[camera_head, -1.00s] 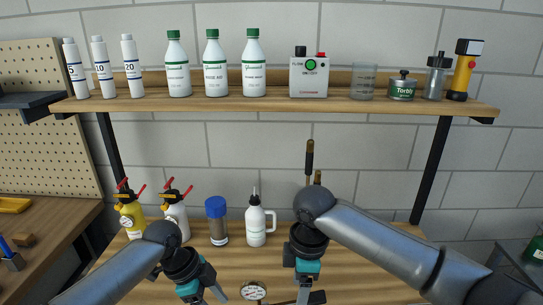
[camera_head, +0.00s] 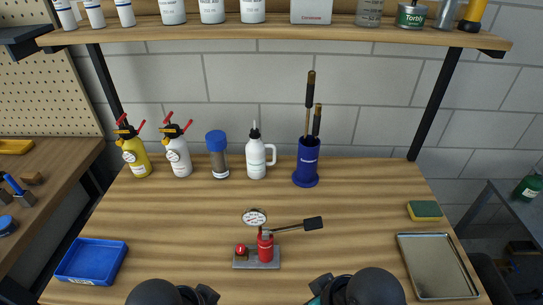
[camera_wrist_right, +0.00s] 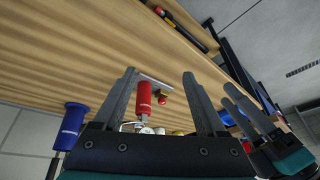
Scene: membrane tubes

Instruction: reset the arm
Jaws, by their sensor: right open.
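My right gripper (camera_wrist_right: 159,74) shows in the right wrist view with its two dark fingers spread and nothing between the tips. The red hand pump (camera_wrist_right: 143,98) with its gauge appears beyond them, apart from the fingers. My left gripper (camera_wrist_right: 236,104) is at the right of that view; its dark fingers are seen side on, so its opening is unclear. In the head view only the dark joints of both arms show at the bottom edge; the fingers are out of frame. There the red pump (camera_head: 265,247) stands on the bench with its lever to the right.
The wooden bench (camera_head: 350,225) holds a blue tray (camera_head: 91,262), metal tray (camera_head: 437,267), sponge (camera_head: 424,210), blue holder (camera_head: 306,163), white bottle (camera_head: 256,158), blue-capped jar (camera_head: 218,160) and two spray bottles (camera_head: 177,155). A shelf (camera_head: 290,33) crosses above. The bench's middle is mostly clear.

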